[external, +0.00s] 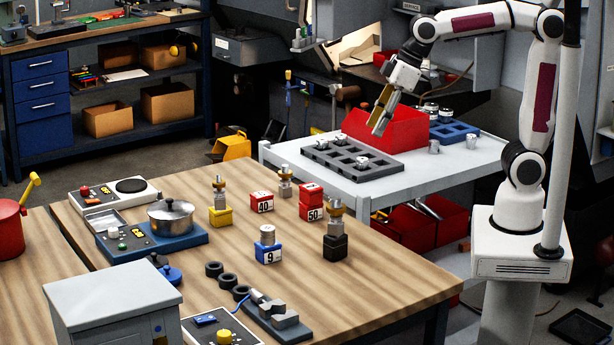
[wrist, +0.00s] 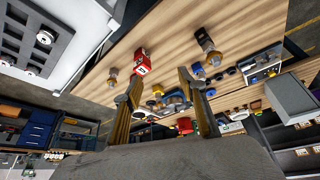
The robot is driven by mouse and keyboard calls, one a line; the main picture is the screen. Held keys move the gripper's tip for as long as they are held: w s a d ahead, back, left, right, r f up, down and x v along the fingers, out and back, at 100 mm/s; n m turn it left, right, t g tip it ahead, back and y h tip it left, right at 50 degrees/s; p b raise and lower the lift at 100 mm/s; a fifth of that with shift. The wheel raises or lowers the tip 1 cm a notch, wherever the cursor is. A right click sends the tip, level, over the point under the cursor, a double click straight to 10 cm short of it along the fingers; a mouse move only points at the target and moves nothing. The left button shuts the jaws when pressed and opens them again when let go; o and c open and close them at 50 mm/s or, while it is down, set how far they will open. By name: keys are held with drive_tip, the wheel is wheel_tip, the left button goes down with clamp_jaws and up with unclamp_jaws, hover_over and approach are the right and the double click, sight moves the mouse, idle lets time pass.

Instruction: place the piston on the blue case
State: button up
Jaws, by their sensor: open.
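A small blue case (external: 267,253) with a white "9" label stands on the wooden table. A silver cylinder, which looks like a piston (external: 267,235), sits upright on top of it, with nothing holding it. In the wrist view the blue case (wrist: 198,71) shows small beside the right finger.
Near the blue case stand red cases (external: 311,203), a yellow case (external: 220,217) and a black case (external: 335,246), some carrying brass-topped parts. The grey tray (external: 385,166) and a red bin (external: 400,128) are on the white bench. A pot (external: 171,217) stands at left.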

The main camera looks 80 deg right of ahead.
drive_tip(key=s+d+f+m, duration=0.1)
drive_tip(key=s+d, duration=0.3)
drive_tip(key=s, duration=0.4)
drive_tip(key=s+d+f+m+h, duration=0.1)
drive_tip(key=s+d+f, duration=0.3)
drive_tip(key=s, duration=0.5)
drive_tip(key=shift+s+f+m+t, duration=0.2)
drive_tip(key=shift+f+m+t, duration=0.2)
drive_tip(key=shift+m, duration=0.4)
